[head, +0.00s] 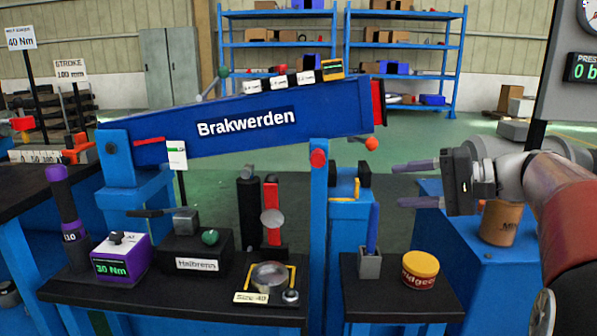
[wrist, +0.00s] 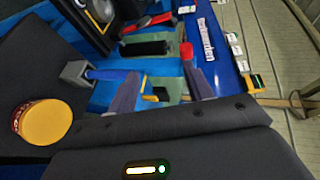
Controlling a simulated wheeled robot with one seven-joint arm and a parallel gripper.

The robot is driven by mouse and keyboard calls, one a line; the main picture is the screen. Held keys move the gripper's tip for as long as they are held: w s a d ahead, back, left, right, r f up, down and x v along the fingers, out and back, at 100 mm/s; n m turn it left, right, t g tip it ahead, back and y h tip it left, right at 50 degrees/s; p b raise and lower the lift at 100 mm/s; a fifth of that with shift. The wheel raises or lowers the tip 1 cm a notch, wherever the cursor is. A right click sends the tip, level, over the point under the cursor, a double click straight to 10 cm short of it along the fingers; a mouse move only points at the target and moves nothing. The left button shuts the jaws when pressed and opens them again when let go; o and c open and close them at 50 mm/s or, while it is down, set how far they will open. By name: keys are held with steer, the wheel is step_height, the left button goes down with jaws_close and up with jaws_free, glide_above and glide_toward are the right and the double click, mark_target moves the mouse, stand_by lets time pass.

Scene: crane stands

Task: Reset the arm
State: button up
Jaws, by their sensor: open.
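My gripper (head: 418,184) is at the right in the head view, its two grey fingers apart and pointing left with nothing between them. It hangs in the air to the right of the blue crane stand with the Brakwerden boom (head: 285,115). In the wrist view the fingers (wrist: 160,92) are spread, with the crane and floor beyond them. My arm comes in from the right edge of the head view, red and white.
A black-topped stand below and left of my gripper holds a yellow-lidded tub (head: 420,268) and a blue-handled tool in a grey holder (head: 369,262). A blue bench (head: 462,240) with a brown canister (head: 500,222) is at right. The black bench (head: 175,290) carries a purple 30 Nm box (head: 121,258).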

steer(key=s+a+f+n+g+h+p, duration=0.1)
steer(key=s+a+f+h, duration=0.35)
steer(key=s+f, duration=0.35)
steer(key=s+a+f+n+g+h+p, duration=0.1)
steer(key=s+a+f+g+h, duration=0.15)
steer(key=s+f+h, duration=0.55)
steer(key=s+d+f+n+t, duration=0.2)
steer(key=s+f, duration=0.1)
steer(key=s, duration=0.4)
steer(key=shift+s+n+h, duration=0.3)
steer(key=shift+s+h, duration=0.05)
steer(key=shift+s, duration=0.05)
steer(key=shift+r, duration=0.1)
